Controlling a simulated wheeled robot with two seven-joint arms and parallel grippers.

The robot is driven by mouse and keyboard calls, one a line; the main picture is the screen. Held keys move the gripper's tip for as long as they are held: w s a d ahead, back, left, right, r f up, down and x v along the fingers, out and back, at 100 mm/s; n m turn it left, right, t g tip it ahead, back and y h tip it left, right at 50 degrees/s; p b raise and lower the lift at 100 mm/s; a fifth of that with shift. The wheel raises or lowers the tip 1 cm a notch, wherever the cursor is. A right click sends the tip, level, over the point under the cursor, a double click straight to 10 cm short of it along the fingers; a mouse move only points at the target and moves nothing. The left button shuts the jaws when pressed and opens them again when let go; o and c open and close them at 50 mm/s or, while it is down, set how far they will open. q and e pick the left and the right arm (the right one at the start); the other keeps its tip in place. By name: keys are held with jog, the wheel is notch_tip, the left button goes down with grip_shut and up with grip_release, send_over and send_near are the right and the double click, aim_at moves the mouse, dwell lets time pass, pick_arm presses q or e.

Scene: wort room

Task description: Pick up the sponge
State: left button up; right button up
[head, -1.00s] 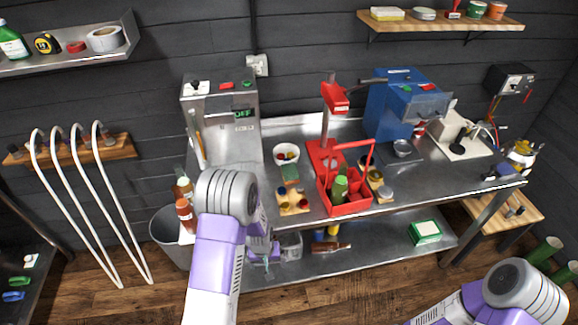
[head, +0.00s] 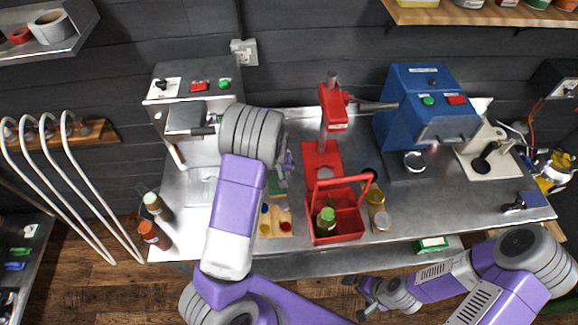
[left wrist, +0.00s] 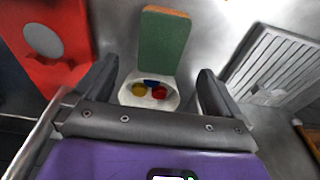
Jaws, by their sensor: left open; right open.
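The sponge (left wrist: 165,42) is a green slab with a brown edge, beyond the open fingers of my left gripper (left wrist: 155,80) in the left wrist view. In the head view a small green part of the sponge (head: 277,186) shows on the steel bench, partly hidden by my left arm. My left gripper (head: 287,167) is open and empty over the bench, close to it. A white bowl with coloured caps (left wrist: 150,92) shows between the fingers and the sponge. My right gripper (head: 356,297) is open and empty, low in front of the bench.
A red carrier (head: 335,220) with bottles stands right of the sponge, by a red press (head: 322,160). A blue machine (head: 425,105) stands at back right. Two bottles (head: 154,235) stand at the left edge.

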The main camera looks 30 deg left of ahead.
aim_at(277, 183)
pick_arm(q)
jog(key=shift+f, duration=0.25)
jog(key=shift+s+a+f, duration=0.1)
jog(key=shift+s+f, duration=0.5)
jog(key=shift+s, duration=0.1)
jog(key=f, duration=0.1)
jog(key=w+f, duration=0.1)
jog(key=f, duration=0.2)
jog(key=shift+w+f+p, duration=0.25)
jog(key=shift+w+p, duration=0.05)
jog(key=shift+p, duration=0.05)
jog(key=shift+a+f, duration=0.1)
jog(key=shift+f, duration=0.15)
pick_arm(e)
jog(key=shift+s+r, duration=0.6)
jog(key=shift+s, duration=0.05)
pick_arm(q)
jog(key=shift+c, duration=0.2)
jog(key=shift+c, duration=1.2)
jog(key=c, duration=0.8)
